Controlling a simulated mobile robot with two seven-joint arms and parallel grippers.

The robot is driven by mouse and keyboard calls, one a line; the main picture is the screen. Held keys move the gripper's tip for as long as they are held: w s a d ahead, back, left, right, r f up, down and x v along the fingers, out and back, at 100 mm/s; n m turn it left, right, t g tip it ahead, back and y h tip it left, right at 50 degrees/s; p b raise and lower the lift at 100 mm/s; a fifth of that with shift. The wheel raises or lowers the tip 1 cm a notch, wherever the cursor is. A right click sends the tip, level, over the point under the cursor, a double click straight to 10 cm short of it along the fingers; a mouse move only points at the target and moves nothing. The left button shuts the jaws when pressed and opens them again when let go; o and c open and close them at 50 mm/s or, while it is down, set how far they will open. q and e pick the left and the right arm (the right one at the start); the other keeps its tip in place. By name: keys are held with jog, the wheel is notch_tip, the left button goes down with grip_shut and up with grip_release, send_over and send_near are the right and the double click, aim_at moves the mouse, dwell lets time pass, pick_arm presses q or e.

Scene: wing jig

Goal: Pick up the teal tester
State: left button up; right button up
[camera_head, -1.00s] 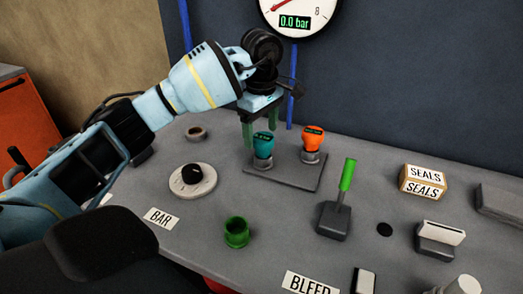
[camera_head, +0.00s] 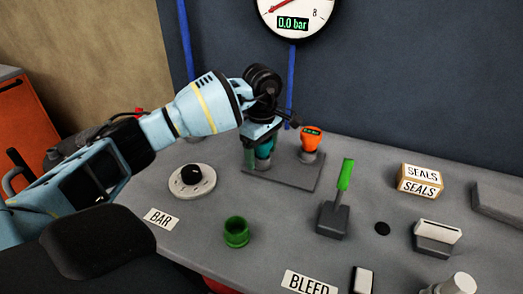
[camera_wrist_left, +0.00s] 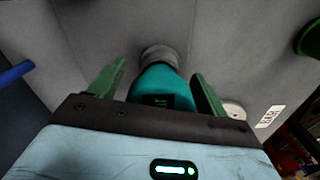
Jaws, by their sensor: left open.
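The teal tester (camera_head: 264,152) stands upright on a grey base plate, partly hidden behind my left gripper in the head view. My left gripper (camera_head: 258,155) points down over it, with its green fingers around the tester's sides. In the left wrist view the teal tester (camera_wrist_left: 163,88) lies between the two open green fingers (camera_wrist_left: 155,80), with a gap showing on either side near the tips. Its small dark display faces the wrist camera. My right gripper is not in view.
An orange tester (camera_head: 311,139) stands close to the right on the same plate (camera_head: 285,176). A round knob (camera_head: 192,177), a green cup (camera_head: 236,232), a green-handled lever (camera_head: 340,198) and a SEALS box (camera_head: 423,180) stand on the grey bench. A wall with a gauge (camera_head: 294,12) is behind.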

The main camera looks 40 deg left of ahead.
pick_arm(q)
jog(key=c, duration=1)
jog(key=shift+c, duration=0.2)
jog(key=shift+r, duration=0.1)
jog(key=shift+r, duration=1.5)
jog(key=shift+s+r, duration=0.2)
jog(key=shift+s, duration=0.05)
jog(key=s+d, duration=0.3)
jog(key=s, duration=0.4)
jog(key=s+d+r+b, duration=0.1)
jog(key=s+d, duration=0.2)
jog(key=s, duration=0.4)
jog(key=shift+s+r, duration=0.15)
jog(key=shift+r, duration=0.05)
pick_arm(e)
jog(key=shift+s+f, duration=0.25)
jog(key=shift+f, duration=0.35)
pick_arm(q)
jog(key=shift+r, duration=0.1)
